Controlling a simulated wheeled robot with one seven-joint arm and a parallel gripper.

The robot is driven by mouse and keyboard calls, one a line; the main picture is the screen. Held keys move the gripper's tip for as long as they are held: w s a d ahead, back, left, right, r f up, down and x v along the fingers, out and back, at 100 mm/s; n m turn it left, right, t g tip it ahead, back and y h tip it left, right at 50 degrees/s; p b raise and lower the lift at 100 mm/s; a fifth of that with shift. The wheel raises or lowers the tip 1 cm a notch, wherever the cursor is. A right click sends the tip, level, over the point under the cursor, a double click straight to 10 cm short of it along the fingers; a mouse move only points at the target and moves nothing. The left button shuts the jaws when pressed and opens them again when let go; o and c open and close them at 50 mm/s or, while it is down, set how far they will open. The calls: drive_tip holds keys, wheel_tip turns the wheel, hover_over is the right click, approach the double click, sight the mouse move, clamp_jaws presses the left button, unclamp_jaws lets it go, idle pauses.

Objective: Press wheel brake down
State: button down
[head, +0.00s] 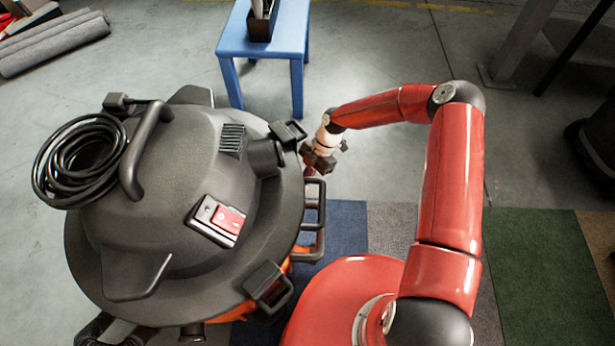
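A large dark grey domed machine (175,180), which looks like a floor vacuum, fills the left of the head view. It has a red rocker switch (227,220) on top and a coiled black cable at its left. A bit of its orange lower body (300,255) shows under the rim. No wheel or wheel brake can be made out; the machine's wide lid hides most of what is below it. My gripper (312,168) is low beside the machine's right rim, partly hidden by it. Its fingers are too small and covered to tell open from shut.
A blue stool (262,45) with a dark box (262,22) on it stands behind the machine. Coloured carpet tiles (540,270) lie at the lower right. Rolled grey material (55,45) lies at the upper left. Grey concrete floor (385,50) is clear behind my arm.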

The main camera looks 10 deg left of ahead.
drive_tip(key=shift+r, duration=0.35)
drive_tip(key=v, duration=0.7)
drive_tip(key=shift+w+r+p, duration=0.15)
drive_tip(key=shift+r+p, duration=0.15)
drive_tip(key=shift+p, duration=0.15)
drive_tip(key=shift+d+r, duration=0.1)
drive_tip(key=shift+d, duration=0.05)
